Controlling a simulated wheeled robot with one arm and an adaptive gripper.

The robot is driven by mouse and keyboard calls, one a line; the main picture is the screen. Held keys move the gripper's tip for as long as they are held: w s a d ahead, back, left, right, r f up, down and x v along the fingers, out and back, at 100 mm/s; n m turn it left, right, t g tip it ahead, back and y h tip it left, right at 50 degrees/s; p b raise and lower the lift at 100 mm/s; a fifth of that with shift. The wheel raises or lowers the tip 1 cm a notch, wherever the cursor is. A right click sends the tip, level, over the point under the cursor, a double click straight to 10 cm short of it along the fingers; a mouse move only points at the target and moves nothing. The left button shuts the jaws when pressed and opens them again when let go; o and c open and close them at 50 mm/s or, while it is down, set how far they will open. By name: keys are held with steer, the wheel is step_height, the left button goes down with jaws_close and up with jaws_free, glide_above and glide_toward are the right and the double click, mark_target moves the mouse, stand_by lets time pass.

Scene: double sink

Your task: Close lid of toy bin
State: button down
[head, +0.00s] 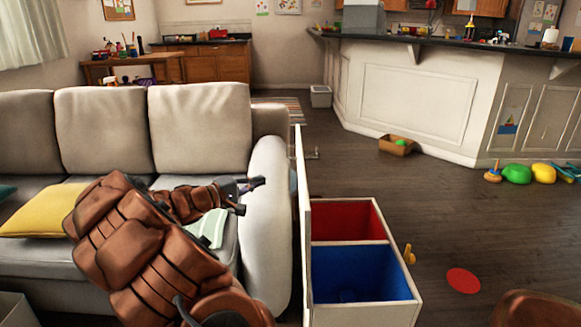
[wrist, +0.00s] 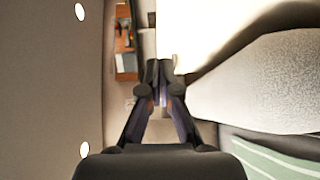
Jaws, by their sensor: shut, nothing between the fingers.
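The toy bin (head: 362,310) is an open white box at the bottom centre of the head view. It has a red compartment (head: 345,221) at the back and a blue one (head: 358,275) in front. Its white lid (head: 304,220) stands upright along the bin's left side, seen nearly edge-on. My gripper (head: 253,194) is left of the lid, over the sofa's right armrest, and apart from the lid in the picture. It is shut and empty. In the wrist view the fingers of my gripper (wrist: 161,98) come together. A bright white surface there may be the lid.
The grey sofa (head: 268,165) with a yellow cushion (head: 38,212) fills the left. A striped cloth (head: 209,229) lies near the armrest. A red disc (head: 463,280) is on the floor right of the bin. A cardboard box (head: 396,146) and toys (head: 517,173) lie farther back. Floor between is clear.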

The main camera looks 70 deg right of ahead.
steer(key=s+d+n+t+h+b, duration=0.1)
steer(key=s+d, duration=0.3)
steer(key=d, duration=1)
steer(key=shift+s+d+f+b, duration=0.2)
steer(key=shift+f+b, duration=0.25)
steer(key=shift+b, duration=0.4)
